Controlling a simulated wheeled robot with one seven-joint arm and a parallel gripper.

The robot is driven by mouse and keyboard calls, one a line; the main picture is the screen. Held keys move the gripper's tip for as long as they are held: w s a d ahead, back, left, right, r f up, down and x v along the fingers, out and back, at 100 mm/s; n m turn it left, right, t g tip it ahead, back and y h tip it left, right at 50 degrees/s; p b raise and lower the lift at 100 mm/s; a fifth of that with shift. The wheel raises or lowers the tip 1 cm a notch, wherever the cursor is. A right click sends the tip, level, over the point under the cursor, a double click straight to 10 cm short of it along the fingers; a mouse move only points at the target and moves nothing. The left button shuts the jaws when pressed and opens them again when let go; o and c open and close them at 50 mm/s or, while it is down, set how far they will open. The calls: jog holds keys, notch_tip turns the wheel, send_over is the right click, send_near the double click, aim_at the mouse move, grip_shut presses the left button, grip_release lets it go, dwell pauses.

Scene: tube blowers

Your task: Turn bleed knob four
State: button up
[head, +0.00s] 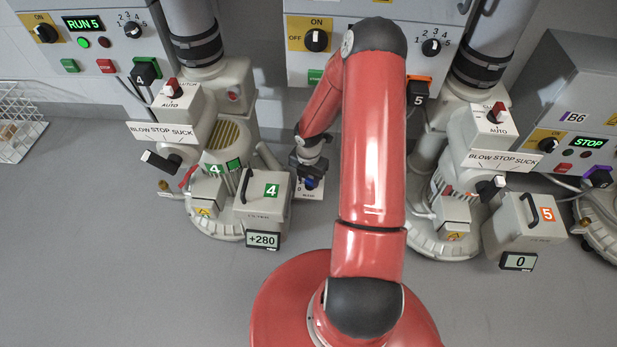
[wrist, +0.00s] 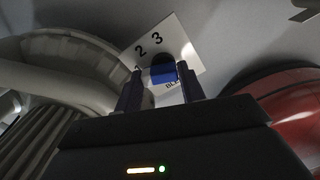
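The bleed knob is a dark knob with a blue front face (wrist: 163,74) on a white plate marked 2, 3 and a partly hidden "BL..." word (wrist: 190,52). In the head view the plate (head: 316,194) lies on the floor just right of the grey filter box marked with a green 4 (head: 262,200). My gripper (wrist: 160,70) points at the knob, one dark finger on each side. A gap shows between the left finger and the knob; whether the right finger touches is unclear. In the head view my gripper (head: 309,172) is small and partly hides the plate.
Blower four (head: 225,130) stands left of my gripper, its display (head: 263,240) reading +280. Blower five (head: 468,190) stands to the right, its display (head: 518,261) reading 0. The control panel (head: 105,40) above left shows RUN 5.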

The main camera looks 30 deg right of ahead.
jog(key=c, duration=0.5)
jog(key=m, duration=0.6)
jog(key=shift+d+m, duration=0.1)
jog(key=shift+m, duration=0.2)
jog(key=m, duration=0.4)
jog(key=shift+d+m, duration=0.1)
jog(key=shift+m, duration=0.2)
jog(key=shift+m+b, duration=0.6)
jog(key=shift+m, duration=1.7)
jog(key=o, duration=1)
jog(key=shift+d, duration=0.1)
